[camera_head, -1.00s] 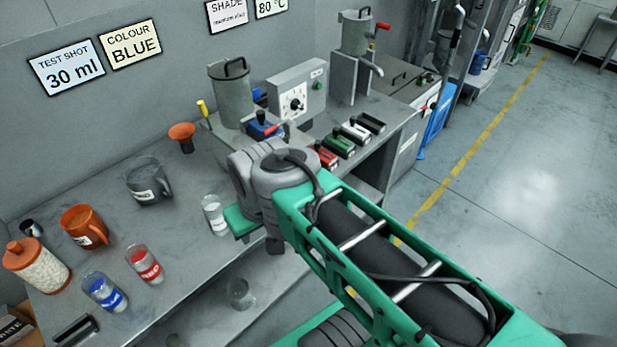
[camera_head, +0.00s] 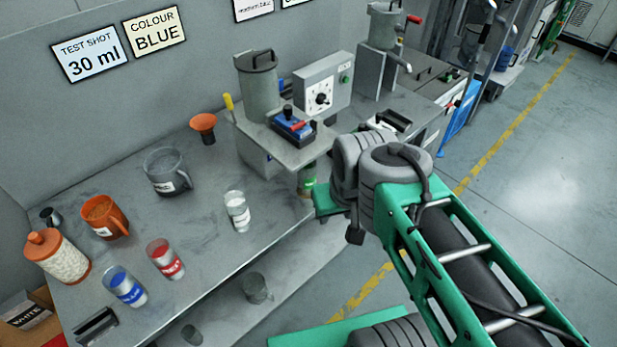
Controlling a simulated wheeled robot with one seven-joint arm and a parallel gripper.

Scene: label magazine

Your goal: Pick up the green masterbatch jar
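The green masterbatch jar (camera_head: 309,185) stands near the right edge of the bench, just below the raised machine. Its bright green label shows, and my arm's end is close to its right side. My gripper (camera_head: 329,203) is largely hidden behind my grey wrist. I cannot tell whether its fingers are open or shut, or whether they touch the jar.
A white-labelled jar (camera_head: 237,211), a red jar (camera_head: 166,258) and a blue jar (camera_head: 124,286) stand on the bench (camera_head: 205,225). A grey jug (camera_head: 166,172), orange jug (camera_head: 104,216) and pellet bottle (camera_head: 56,257) stand further left. The machine (camera_head: 259,85) is behind.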

